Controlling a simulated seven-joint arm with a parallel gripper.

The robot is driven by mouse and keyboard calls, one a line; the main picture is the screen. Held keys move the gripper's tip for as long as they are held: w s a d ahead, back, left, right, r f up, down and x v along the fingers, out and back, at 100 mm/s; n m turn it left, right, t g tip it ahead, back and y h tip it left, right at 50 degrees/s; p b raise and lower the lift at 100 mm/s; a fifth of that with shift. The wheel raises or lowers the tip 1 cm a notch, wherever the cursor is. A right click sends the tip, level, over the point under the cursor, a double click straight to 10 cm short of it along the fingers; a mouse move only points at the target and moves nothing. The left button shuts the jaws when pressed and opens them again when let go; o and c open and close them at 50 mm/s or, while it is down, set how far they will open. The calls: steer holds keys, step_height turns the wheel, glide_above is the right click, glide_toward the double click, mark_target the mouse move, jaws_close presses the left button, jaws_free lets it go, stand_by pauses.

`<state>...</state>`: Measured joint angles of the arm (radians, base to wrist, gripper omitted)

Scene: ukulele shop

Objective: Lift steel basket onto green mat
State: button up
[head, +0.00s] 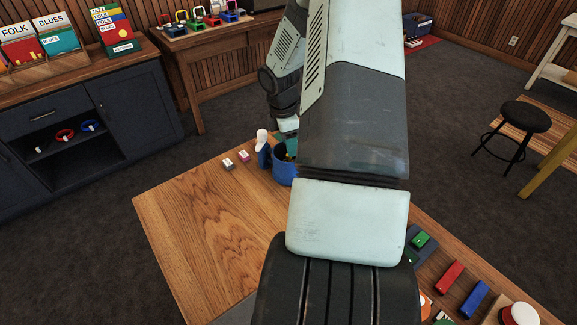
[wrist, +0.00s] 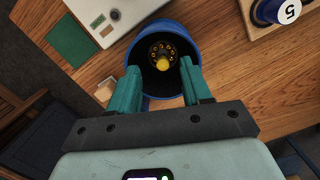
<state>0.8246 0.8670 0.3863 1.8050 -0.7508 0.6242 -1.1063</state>
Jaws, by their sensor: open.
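No steel basket can be made out in either view. A green square (wrist: 75,43) lies at the upper left of the wrist view, and I cannot tell if it is the green mat. My gripper (wrist: 160,68) is open, its two teal fingers spread over a round blue container (wrist: 192,42). Inside the container is a dark round piece with yellow dots and a yellow middle. The container also shows in the head view (head: 284,177) at the table's far edge, partly hidden by my arm. I cannot tell if the fingers touch it.
A pale block (wrist: 105,89) and a light grey panel (wrist: 108,14) are near the container. Small blocks (head: 228,163) lie left of the container. The table's left part (head: 195,220) is clear. Red and blue blocks (head: 450,277) lie at right.

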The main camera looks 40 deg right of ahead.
steer(key=shift+s+a+f, duration=0.1)
steer(key=shift+f, duration=2.7)
steer(key=shift+c, duration=0.5)
jaws_close()
